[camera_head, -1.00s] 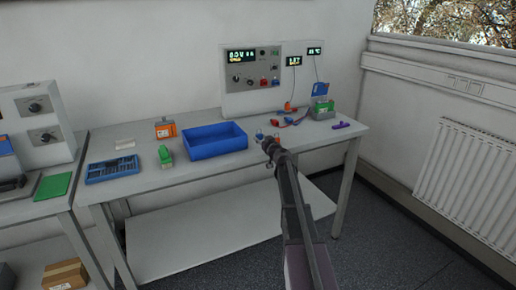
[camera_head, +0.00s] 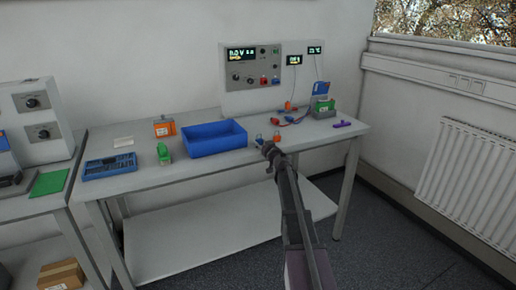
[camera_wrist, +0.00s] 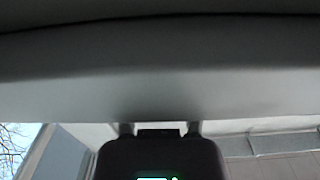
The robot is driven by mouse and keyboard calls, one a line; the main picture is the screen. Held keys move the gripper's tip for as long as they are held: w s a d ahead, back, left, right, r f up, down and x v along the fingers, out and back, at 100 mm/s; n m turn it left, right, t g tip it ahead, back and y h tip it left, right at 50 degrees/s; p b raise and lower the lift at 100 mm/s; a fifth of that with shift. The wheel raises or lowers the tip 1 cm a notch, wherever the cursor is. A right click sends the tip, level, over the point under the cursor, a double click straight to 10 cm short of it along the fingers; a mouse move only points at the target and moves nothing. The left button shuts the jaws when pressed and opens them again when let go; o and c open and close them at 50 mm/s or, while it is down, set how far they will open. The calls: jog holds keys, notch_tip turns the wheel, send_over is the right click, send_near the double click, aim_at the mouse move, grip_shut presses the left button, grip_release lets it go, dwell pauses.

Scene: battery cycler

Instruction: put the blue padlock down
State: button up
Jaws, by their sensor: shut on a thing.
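The small blue padlock (camera_head: 259,139) shows just beyond the tip of my gripper (camera_head: 266,148) in the head view, at the front edge of the white workbench (camera_head: 190,180), right of the blue bin. My gripper is shut on it. The fingers and most of the padlock are too small or hidden to make out. I cannot tell whether the padlock touches the bench top. In the wrist view a grey surface fills the top and a dark body with a lit green display sits at the bottom; neither padlock nor fingertips can be made out.
The blue bin (camera_head: 216,139) is to the left, with a green item (camera_head: 163,153) and a blue tray (camera_head: 110,166) beyond. Red leads (camera_head: 292,119) and a purple item (camera_head: 342,124) lie to the right.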

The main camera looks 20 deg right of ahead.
jog(key=shift+f, duration=0.15)
jog(key=o, duration=0.9)
jog(key=shift+o, duration=0.2)
jog(key=shift+r, duration=0.25)
jog(key=s, duration=1.2)
jog(key=shift+d, duration=0.2)
